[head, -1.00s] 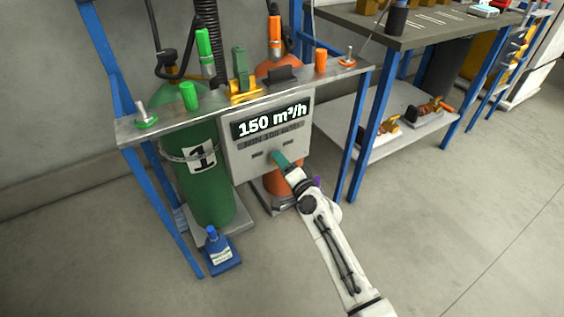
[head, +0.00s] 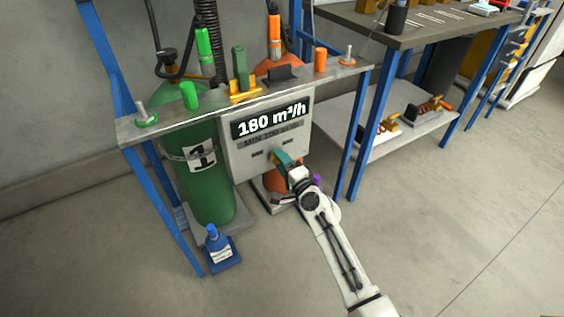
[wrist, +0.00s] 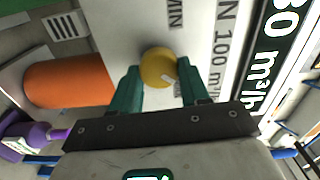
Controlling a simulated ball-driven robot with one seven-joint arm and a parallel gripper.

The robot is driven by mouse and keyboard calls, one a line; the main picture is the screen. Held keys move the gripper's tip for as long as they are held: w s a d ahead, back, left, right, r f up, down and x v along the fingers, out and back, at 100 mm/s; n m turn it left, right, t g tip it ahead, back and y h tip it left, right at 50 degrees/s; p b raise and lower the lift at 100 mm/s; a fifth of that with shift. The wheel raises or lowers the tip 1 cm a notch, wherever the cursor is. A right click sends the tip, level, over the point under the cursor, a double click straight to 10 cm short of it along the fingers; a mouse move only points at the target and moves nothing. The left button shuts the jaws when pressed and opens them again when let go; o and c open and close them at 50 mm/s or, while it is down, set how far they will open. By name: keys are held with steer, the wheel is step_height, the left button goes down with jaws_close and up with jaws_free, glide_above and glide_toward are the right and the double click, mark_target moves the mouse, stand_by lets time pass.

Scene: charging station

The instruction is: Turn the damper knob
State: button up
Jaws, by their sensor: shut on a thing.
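The damper knob (wrist: 158,66) is round and yellow with a pale mark, in the wrist view on the front of a light grey panel (head: 240,168). My gripper (head: 281,158) reaches the panel's lower front in the head view and hides the knob there. In the wrist view its two green fingers stand on either side of the knob, shut on it. The panel's dark display (head: 271,122) reads 180 m³/h, with a "MIN 100" line under it.
A green cylinder (head: 205,190) marked 1 stands left of the panel, an orange cylinder (wrist: 68,80) behind it. A blue bottle (head: 218,245) stands on the floor. A metal shelf (head: 140,127) with blue legs (head: 165,215) surrounds the panel. Floor at right is clear.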

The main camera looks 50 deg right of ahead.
steer(key=o, duration=1.1)
steer(key=shift+c, duration=0.2)
steer(key=v, duration=1)
steer(key=shift+s, duration=0.4)
